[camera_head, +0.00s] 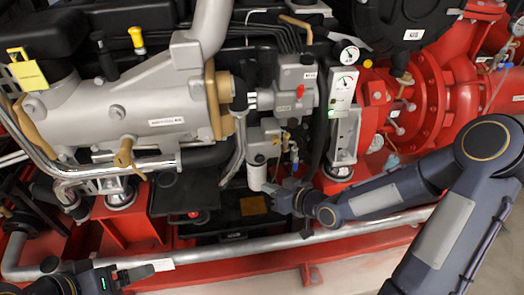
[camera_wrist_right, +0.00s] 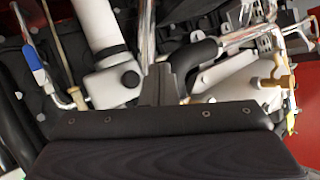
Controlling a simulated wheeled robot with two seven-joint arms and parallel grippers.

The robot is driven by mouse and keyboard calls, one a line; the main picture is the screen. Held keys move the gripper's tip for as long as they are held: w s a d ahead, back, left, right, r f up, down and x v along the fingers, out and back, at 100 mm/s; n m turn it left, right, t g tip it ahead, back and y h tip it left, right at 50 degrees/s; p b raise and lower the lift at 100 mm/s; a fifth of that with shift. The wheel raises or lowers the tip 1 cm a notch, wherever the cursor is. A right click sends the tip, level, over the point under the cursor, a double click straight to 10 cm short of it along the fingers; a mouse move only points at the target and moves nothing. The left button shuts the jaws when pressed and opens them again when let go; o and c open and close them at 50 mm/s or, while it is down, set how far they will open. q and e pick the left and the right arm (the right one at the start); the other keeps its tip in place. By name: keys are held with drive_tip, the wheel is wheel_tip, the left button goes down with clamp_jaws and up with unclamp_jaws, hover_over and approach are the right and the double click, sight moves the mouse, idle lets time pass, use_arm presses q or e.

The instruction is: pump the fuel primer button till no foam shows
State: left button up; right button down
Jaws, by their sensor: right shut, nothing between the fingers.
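My right gripper (camera_head: 272,188) is shut and empty, just below and right of the pale filter cylinder (camera_head: 257,172) under the grey housing (camera_head: 266,141). In the right wrist view my dark right gripper fingers (camera_wrist_right: 158,84) are together beside a grey housing (camera_wrist_right: 112,84) with a round dark knob (camera_wrist_right: 131,79) and a pale cylinder (camera_wrist_right: 97,22). I cannot tell for certain whether this knob is the fuel primer button. No foam can be made out. My left gripper (camera_head: 138,274) is at the lower left, away from the filter; its jaw opening is unclear.
A silver pipe (camera_head: 290,240) and red frame (camera_head: 345,237) run along the front. A gauge panel (camera_head: 342,92) stands above right of the filter, near the red pump flange (camera_head: 430,100). A blue-handled valve (camera_wrist_right: 36,62) shows in the right wrist view. Pale floor is open in front.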

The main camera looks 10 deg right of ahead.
sight(260, 159)
use_arm(q)
drive_tip(key=shift+r, duration=0.65)
use_arm(e)
drive_tip(key=shift+s+a+n+g+h, duration=0.1)
drive_tip(key=shift+s+n+g+h, duration=0.25)
drive_tip(key=shift+s, duration=0.3)
use_arm(q)
drive_tip(key=shift+p, duration=0.3)
drive_tip(key=shift+r+p, duration=0.65)
drive_tip(key=shift+r, duration=0.05)
use_arm(e)
drive_tip(key=w, duration=0.9)
use_arm(q)
drive_tip(key=shift+f, duration=0.15)
use_arm(e)
drive_tip(key=shift+w, duration=0.1)
use_arm(q)
drive_tip(key=shift+f, duration=0.1)
use_arm(e)
drive_tip(key=shift+w, duration=0.25)
